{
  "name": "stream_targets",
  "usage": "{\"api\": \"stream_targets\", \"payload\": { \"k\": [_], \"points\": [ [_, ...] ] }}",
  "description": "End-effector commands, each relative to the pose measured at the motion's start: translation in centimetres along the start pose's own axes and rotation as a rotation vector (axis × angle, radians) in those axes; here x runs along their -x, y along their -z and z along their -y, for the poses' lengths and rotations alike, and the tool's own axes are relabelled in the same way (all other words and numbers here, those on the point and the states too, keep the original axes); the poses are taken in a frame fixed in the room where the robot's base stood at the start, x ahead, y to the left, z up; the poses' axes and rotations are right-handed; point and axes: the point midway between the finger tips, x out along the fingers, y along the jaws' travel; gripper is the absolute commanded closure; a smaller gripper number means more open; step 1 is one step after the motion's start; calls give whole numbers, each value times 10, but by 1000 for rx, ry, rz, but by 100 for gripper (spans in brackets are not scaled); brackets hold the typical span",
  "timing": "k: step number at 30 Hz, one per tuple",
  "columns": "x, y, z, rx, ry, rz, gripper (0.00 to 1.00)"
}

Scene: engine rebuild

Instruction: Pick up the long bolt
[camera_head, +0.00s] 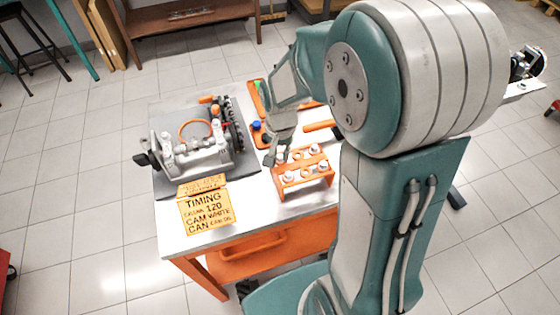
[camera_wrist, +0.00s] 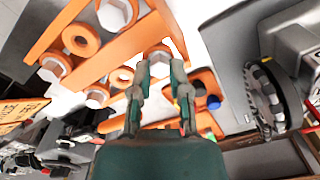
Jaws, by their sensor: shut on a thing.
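An orange rack (camera_head: 303,183) holds several silver hex-headed bolts upright near the front right of the table. My gripper (camera_head: 276,157) is low at the rack's back left corner, pointing down. In the wrist view, my gripper (camera_wrist: 161,72) has its two fingers on either side of a silver bolt head (camera_wrist: 159,54) and is shut on it. I take this as the long bolt; its shank is hidden, so I cannot tell its length or whether it is clear of the rack.
An engine block (camera_head: 195,152) with a dark toothed wheel stands on a grey mat (camera_head: 165,182) to the left. A yellow timing sign (camera_head: 206,210) is at the table's front. An orange tray (camera_head: 258,132) with small coloured items lies behind my gripper.

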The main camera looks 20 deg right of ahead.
Motion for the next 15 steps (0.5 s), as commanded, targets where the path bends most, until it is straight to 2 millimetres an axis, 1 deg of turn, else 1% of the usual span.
{"api": "stream_targets", "payload": {
  "k": [5,8,11,15],
  "points": [
    [1,-1,1,0,1,1,100],
    [9,0,1,0,3,-2,100],
    [27,0,1,0,4,-4,100],
    [57,0,1,0,4,-5,100]
  ]
}}
